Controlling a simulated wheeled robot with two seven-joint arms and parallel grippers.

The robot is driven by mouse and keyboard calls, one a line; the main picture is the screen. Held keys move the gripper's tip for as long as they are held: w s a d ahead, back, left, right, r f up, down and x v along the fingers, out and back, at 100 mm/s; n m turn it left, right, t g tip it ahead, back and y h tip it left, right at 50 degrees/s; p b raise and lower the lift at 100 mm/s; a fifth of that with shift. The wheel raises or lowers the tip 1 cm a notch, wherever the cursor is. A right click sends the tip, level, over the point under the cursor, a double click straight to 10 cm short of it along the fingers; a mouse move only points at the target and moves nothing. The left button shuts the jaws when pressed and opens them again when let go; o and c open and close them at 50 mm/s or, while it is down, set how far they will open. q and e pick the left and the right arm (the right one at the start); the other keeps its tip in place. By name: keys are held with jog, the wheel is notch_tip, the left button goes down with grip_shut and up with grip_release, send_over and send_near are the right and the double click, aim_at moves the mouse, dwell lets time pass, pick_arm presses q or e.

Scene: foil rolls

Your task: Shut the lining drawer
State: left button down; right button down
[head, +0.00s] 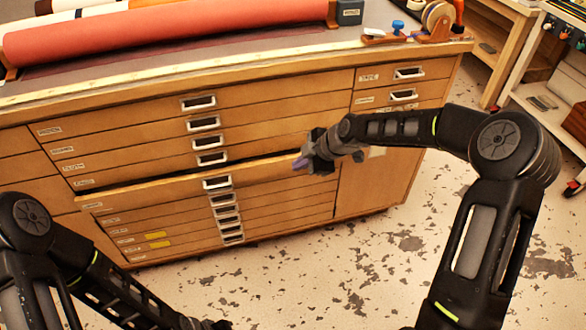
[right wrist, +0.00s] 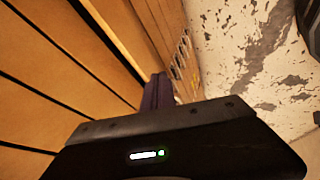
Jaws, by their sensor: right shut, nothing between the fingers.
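One drawer (head: 150,192) of the wooden cabinet stands a little forward of the others, with its top edge showing as a ledge. Its label is too small to read. My right gripper (head: 300,163) is at the right end of that drawer's front, near its top edge. In the right wrist view its purplish fingers (right wrist: 158,92) are together and empty, close against the wood; I cannot tell whether they touch it. My left gripper (head: 208,325) only just shows at the bottom edge, low in front of the cabinet, and its fingers cannot be made out.
Other drawers with metal handles (head: 198,103) sit flush above and below. A red roll (head: 170,30) lies on the cabinet top, with a tape dispenser (head: 437,22) at the right. A shelf unit (head: 540,100) stands at right. The speckled floor (head: 370,265) in front is clear.

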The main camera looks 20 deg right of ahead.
jog(key=v, duration=0.4)
